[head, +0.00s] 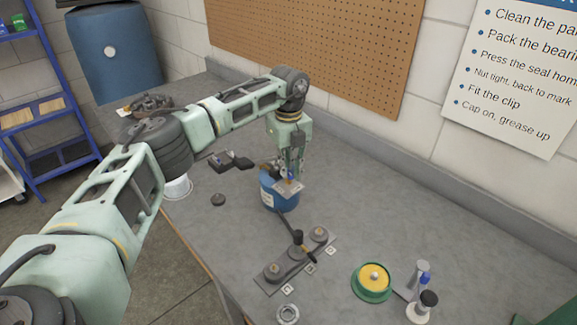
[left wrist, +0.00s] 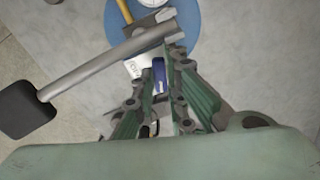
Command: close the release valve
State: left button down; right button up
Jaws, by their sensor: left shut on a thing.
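A blue cylindrical unit (head: 280,195) stands on the grey bench and also shows in the left wrist view (left wrist: 192,22). It has a pale label and fittings on top. A small blue knob (left wrist: 158,75), apparently the release valve, sits between my left fingertips in the wrist view. My left gripper (head: 290,170) points down over the unit, shut on this knob. It also shows in the wrist view (left wrist: 160,92). A grey lever with a black end (left wrist: 100,65) crosses in front of the unit in that view. The valve's setting cannot be read. My right gripper is not in view.
A dark bracket (head: 268,279) with round parts lies in front of the unit. A green dish with a yellow top (head: 372,281) and small bottles (head: 424,302) stand front right. Dark blocks (head: 231,161) lie left of the unit.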

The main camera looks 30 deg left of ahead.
pick_arm(q)
jog(key=shift+r, duration=0.15)
dwell(0.3)
jog(key=c, duration=1.8)
grip_release()
notch_tip(320, 180, up, 12)
